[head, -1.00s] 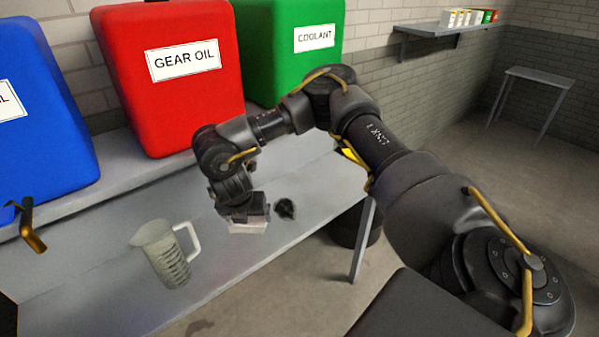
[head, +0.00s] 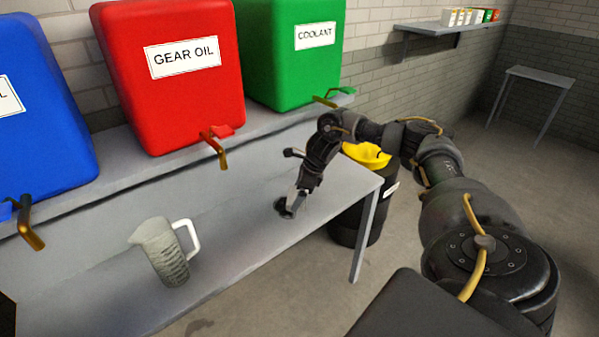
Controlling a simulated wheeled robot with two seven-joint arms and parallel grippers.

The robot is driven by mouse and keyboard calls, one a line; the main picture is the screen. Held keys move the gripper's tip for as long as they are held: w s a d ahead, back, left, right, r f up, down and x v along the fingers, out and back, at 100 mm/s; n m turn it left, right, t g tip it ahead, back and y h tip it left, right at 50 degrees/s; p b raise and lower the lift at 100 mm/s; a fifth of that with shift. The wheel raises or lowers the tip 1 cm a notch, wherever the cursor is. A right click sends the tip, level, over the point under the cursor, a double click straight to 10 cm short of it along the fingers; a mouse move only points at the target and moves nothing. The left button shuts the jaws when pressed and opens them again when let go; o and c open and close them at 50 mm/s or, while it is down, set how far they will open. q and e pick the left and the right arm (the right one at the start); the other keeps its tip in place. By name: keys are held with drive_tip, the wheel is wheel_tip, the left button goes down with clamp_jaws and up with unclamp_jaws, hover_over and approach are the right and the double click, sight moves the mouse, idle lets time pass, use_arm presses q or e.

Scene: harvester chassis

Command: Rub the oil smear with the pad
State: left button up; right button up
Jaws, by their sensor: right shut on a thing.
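The oil smear (head: 282,207) is a dark patch on the grey bench top, near its right end, and is partly hidden by my right gripper. My right gripper (head: 291,203) is right over the smear, tilted, and shut on the pad. The pad (head: 293,196) shows only as a thin pale edge at the fingers; most of it is hidden. Whether the pad touches the smear I cannot tell. My left gripper is not in view.
A measuring jug (head: 162,252) stands on the bench (head: 225,235) to the left. A red gear oil tank (head: 165,95) and a green coolant tank (head: 290,70) stand on the shelf behind, with taps. A black drum with a yellow funnel (head: 368,155) stands past the bench's right end.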

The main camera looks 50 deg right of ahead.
drive_tip(key=shift+d+n, duration=0.3)
drive_tip(key=shift+d, duration=0.1)
drive_tip(key=shift+f, duration=0.15)
